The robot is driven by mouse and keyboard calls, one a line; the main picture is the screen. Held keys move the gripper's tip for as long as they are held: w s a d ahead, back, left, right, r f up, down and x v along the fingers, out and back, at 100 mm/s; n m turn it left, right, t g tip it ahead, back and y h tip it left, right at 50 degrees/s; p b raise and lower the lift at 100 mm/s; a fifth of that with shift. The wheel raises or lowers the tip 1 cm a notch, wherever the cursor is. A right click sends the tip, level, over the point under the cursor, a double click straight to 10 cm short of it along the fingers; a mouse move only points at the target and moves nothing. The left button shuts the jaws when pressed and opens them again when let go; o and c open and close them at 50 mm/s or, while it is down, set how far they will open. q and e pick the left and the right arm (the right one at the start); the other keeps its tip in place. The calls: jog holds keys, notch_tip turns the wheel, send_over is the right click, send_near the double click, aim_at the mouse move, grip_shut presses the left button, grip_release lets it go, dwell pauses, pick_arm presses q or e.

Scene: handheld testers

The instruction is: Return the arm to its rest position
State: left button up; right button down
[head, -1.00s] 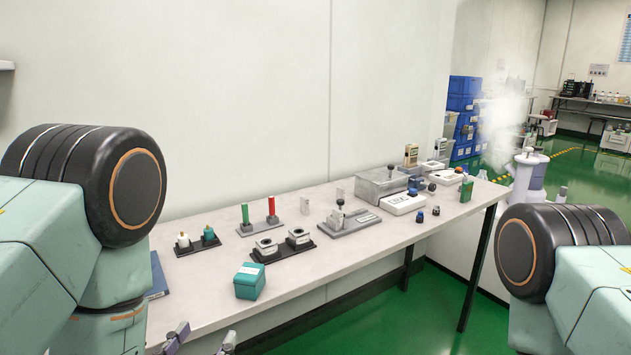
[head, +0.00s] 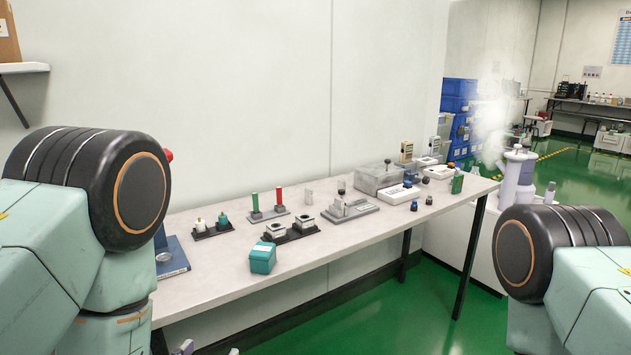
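My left arm comes in from the left, with its large black joint at the picture's left. Only the tips of my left gripper (head: 209,350) show at the bottom edge, below the table's front edge. The two tips stand apart with nothing visible between them; the rest is cut off. My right arm shows at the lower right with its black joint and pale green links. My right gripper is out of view. The white table (head: 330,265) stands ahead.
A teal box (head: 263,258) stands near the table's front edge. Behind it are a black two-block holder (head: 291,233), green (head: 255,201) and red (head: 280,200) cylinders, and a grey stand (head: 347,208). A blue folder (head: 172,258) lies at the left end. A white vapour-emitting device (head: 517,178) is at right.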

pick_arm(q)
jog(key=s+a+f+n+g+y, duration=0.1)
jog(key=s+a+f+g, duration=0.1)
jog(key=s+f+g, duration=0.4)
jog(key=s+a+f+g+y, duration=0.1)
jog(key=s+f+g, duration=0.25)
jog(key=f, duration=0.45)
jog(key=s+a+f+g+p, duration=0.1)
jog(key=s+f+g, duration=0.1)
jog(key=s, duration=0.6)
jog(key=s+a+f+n+g+p, duration=0.1)
jog(key=s+f+g, duration=0.2)
jog(key=s, duration=0.5)
jog(key=shift+a+g+y+p, duration=0.2)
jog(key=shift+g+y+p, duration=0.15)
jog(key=shift+g, duration=0.2)
jog(key=shift+s, duration=0.1)
